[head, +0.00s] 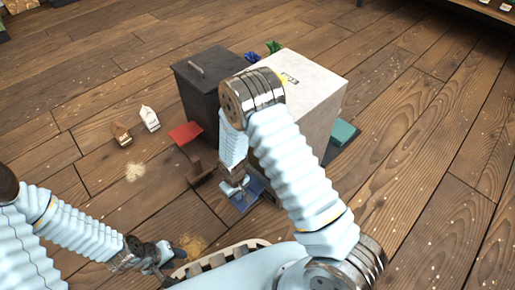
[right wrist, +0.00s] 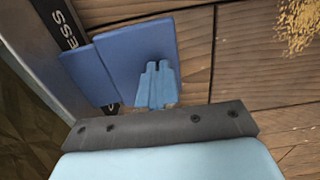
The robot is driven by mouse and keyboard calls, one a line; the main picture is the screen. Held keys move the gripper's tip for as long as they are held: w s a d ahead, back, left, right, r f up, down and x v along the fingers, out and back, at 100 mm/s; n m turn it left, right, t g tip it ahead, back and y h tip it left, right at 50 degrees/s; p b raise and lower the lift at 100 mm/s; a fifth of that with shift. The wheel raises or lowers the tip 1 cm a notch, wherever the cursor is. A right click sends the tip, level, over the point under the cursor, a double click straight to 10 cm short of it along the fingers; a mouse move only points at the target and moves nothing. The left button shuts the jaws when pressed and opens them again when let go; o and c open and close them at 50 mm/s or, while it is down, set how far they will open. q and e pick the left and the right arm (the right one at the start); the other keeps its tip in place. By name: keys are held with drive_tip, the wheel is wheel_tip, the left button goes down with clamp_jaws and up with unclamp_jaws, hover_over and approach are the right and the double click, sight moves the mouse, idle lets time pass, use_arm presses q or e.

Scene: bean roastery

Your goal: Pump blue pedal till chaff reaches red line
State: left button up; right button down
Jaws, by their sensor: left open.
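The blue pedal (head: 252,190) is low at the front of a white-topped cabinet (head: 300,85), partly hidden by my right arm. In the right wrist view it is a flat blue plate (right wrist: 125,45) with a second blue piece beside it. My right gripper (head: 236,188) is over the pedal; its light-blue fingers (right wrist: 157,85) are together, pointing at the plate, with nothing visible between them. Contact with the plate cannot be told. My left gripper (head: 163,256) is open and empty, low at the left near the floor. No red line or chaff level shows.
A dark lidded bin (head: 207,85) adjoins the cabinet. A red pedal (head: 186,133) is at the left and a teal one (head: 344,132) at the right. Two small cartons (head: 149,119) and tan heaps (head: 135,172) are on the wooden floor. The right floor is clear.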

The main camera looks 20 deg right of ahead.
drive_tip(key=shift+f, duration=0.3)
drive_tip(key=shift+r, duration=0.1)
drive_tip(key=shift+r, duration=0.2)
wheel_tip(320, 180, up, 9)
drive_tip(key=p, duration=0.6)
drive_tip(key=shift+f, duration=0.15)
